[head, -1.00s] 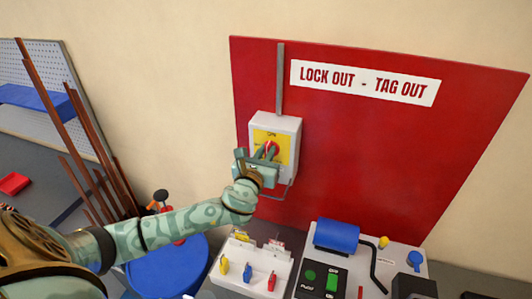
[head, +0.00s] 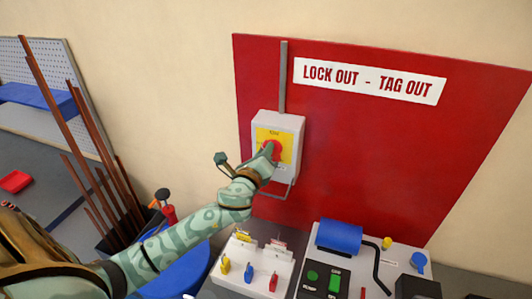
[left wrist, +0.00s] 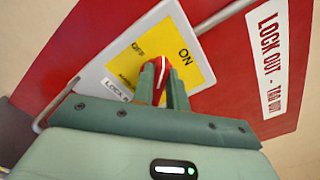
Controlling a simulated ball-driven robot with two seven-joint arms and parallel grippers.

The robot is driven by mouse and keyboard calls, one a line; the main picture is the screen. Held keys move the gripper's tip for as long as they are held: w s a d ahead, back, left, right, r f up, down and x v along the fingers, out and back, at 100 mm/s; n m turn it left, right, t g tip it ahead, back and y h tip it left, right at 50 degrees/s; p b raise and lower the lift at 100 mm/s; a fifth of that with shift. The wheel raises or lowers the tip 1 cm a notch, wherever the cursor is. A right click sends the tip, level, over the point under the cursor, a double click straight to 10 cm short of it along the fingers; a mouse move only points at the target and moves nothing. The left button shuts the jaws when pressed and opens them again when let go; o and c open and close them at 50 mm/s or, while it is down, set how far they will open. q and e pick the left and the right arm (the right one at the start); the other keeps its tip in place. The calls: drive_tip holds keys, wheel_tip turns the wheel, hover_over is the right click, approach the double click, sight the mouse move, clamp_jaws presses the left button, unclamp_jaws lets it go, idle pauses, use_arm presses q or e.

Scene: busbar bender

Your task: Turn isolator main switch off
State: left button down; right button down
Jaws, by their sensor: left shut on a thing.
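The isolator is a light grey box (head: 287,122) on the red board, with a yellow plate (head: 286,146) and a red rotary knob (head: 275,152). My left gripper (head: 267,153) is at the knob, its fingers closed around it and partly hiding it. In the left wrist view the red knob (left wrist: 161,69) sits between the two green fingers (left wrist: 163,84). The yellow plate there shows ON at the right and OFF at the left. The knob's white mark appears between the two words, though its exact setting is hard to tell. My right gripper is not in view.
The red board (head: 370,150) carries a LOCK OUT - TAG OUT sign (head: 368,81). A grey conduit (head: 283,75) rises above the box. Below are a white stand (head: 250,262) with coloured padlocks and a machine with a blue cylinder (head: 339,236). Brown bars lean at the left.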

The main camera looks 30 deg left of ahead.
use_arm(q)
drive_tip(key=n, duration=0.6)
drive_tip(key=f+n, duration=0.1)
drive_tip(key=n, duration=0.2)
drive_tip(key=shift+a, duration=0.3)
drive_tip(key=shift+f+n, duration=0.1)
drive_tip(key=shift+n, duration=0.3)
drive_tip(key=c, duration=1.4)
unclamp_jaws()
drive_tip(key=b+v, duration=0.2)
drive_tip(key=v, duration=1.4)
drive_tip(key=shift+s+b, duration=0.25)
drive_tip(key=shift+b, duration=0.1)
drive_tip(key=shift+f, duration=0.15)
